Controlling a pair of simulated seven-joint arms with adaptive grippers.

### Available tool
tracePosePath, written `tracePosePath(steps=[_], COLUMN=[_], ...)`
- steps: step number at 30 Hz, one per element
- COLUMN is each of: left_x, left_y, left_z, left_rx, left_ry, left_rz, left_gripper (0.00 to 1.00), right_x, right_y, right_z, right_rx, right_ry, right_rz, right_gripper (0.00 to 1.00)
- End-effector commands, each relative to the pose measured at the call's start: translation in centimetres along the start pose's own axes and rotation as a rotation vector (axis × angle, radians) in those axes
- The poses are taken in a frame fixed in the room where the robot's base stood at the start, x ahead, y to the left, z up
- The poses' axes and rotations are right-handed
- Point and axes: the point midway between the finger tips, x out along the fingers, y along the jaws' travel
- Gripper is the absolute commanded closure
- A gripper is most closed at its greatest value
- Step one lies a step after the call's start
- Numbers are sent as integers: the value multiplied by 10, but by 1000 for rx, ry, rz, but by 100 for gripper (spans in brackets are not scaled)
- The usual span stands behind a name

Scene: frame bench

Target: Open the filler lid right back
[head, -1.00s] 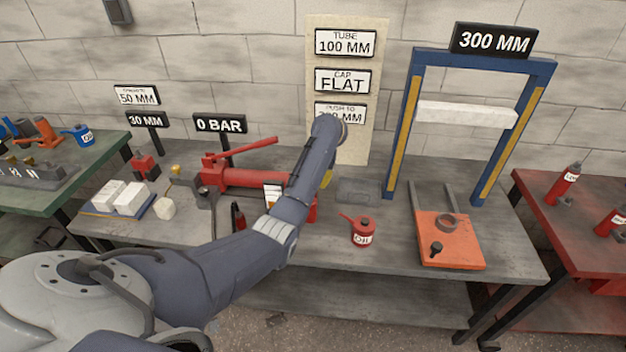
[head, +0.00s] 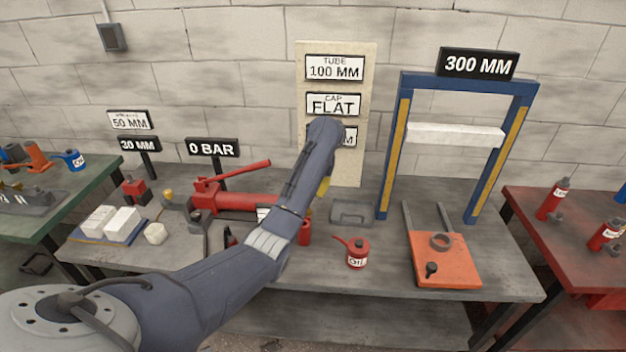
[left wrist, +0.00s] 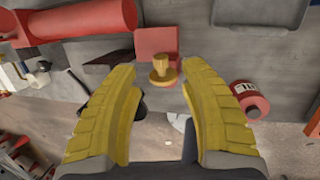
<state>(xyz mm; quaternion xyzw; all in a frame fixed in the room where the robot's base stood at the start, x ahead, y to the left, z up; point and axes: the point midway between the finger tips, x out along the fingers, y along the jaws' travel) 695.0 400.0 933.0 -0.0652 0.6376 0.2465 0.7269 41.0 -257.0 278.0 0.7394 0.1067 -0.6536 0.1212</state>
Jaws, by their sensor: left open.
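In the left wrist view a brass knob (left wrist: 163,72) stands on a small red block (left wrist: 156,42), which looks like the filler and its lid. I cannot tell from here whether the lid is shut. The red pump cylinder (head: 245,203) lies on the bench, and its body also shows at the upper left of the left wrist view (left wrist: 80,20). My left gripper (left wrist: 160,80) is open, with its yellow fingers apart on either side of the knob and nothing held. My left forearm hides most of this area in the head view. My right gripper is not in view.
A red oil can (head: 357,253) stands close to the right of my left arm. A grey tray (head: 352,213) lies behind it. The blue press frame (head: 389,150) and an orange plate (head: 447,270) are further right. White blocks (head: 122,220) sit at the left.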

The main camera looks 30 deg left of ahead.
Motion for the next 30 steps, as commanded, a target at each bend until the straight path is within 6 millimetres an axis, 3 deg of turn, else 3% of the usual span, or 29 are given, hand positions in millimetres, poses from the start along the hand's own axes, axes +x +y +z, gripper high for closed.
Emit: tracePosePath(steps=[19, 30], left_x=[-38, -45], left_y=[-2, -1], left_z=[0, -1], left_rx=[0, 1], left_ry=[1, 4], left_rz=[-4, -1], left_gripper=[57, 57], right_x=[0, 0], right_y=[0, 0], right_z=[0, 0], right_rx=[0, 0], right_ry=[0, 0], right_rz=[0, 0], right_gripper=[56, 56])
